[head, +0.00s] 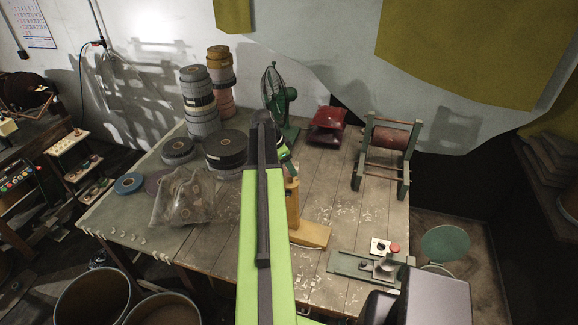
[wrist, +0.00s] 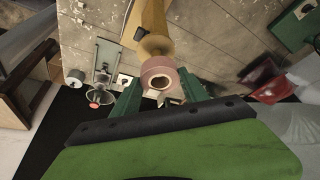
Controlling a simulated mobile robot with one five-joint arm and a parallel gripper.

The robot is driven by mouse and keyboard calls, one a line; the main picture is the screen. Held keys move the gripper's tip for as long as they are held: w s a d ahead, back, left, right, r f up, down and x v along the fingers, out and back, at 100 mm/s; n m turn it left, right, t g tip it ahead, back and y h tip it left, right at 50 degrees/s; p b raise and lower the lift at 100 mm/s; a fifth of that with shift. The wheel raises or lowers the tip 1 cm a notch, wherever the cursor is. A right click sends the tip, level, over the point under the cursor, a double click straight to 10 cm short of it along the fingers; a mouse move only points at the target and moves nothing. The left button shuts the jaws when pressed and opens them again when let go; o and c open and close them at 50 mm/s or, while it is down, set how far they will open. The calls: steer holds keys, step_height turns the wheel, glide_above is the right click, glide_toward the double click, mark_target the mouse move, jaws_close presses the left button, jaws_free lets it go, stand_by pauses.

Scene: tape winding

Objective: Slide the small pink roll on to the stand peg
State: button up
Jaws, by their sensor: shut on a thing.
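The small pink roll (wrist: 149,71) is between my gripper's (wrist: 161,82) two green fingers in the wrist view, its round hole facing the camera. My gripper is shut on it. The tan wooden stand (wrist: 154,20) shows just beyond the roll, with its rounded end close against the roll's far edge. In the head view the stand (head: 308,232) rises from the table just right of my green arm, which partly hides it. The peg and roll are not clear there, and I cannot tell whether the roll is around the peg.
A red roller in a green frame (head: 388,139) stands at the table's right. A green device with a red button (head: 372,262) lies at the front right. A green fan (head: 276,95), dark red pouches (head: 328,122) and large tape rolls (head: 225,148) stand behind.

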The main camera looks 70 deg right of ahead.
mark_target(289, 175)
step_height(289, 175, down, 5)
steer(key=b, duration=0.5)
steer(key=o, duration=0.9)
steer(key=shift+r, duration=0.25)
steer(key=o, duration=0.5)
steer(key=shift+o, duration=0.3)
steer(key=o, duration=0.4)
steer(key=shift+c, duration=0.2)
steer(key=shift+r+p, duration=0.1)
steer(key=shift+p, duration=0.2)
step_height(289, 175, up, 7)
steer(key=p, duration=0.7)
